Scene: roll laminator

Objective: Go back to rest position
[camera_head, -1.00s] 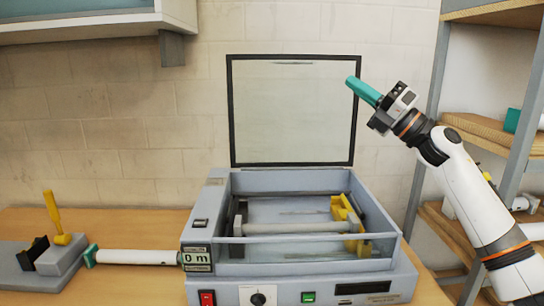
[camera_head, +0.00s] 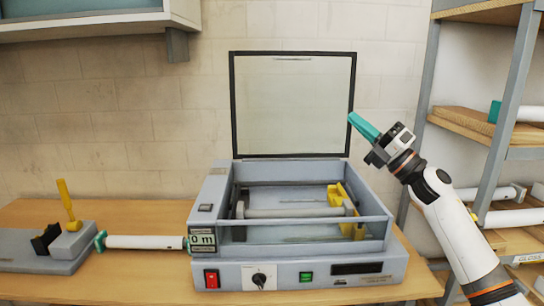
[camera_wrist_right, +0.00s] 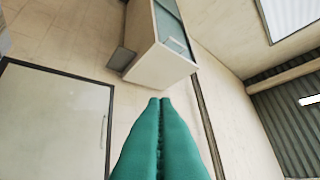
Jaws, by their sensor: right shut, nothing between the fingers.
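My right gripper (camera_head: 364,127) is raised in front of the wall at the right edge of the laminator's open lid (camera_head: 291,104). Its teal fingers point up and to the left. In the right wrist view, the teal fingers (camera_wrist_right: 160,105) lie together with nothing between them. The grey roll laminator (camera_head: 300,275) stands on the table below, with a roll (camera_head: 295,212) and a yellow part (camera_head: 337,194) inside. My left gripper is not in view.
A white roll with teal ends (camera_head: 146,242) lies left of the laminator, beside a grey stand with a yellow lever (camera_head: 66,200). A shelf rack (camera_head: 470,121) with rolls stands at the right. A cabinet (camera_head: 85,22) hangs at the upper left.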

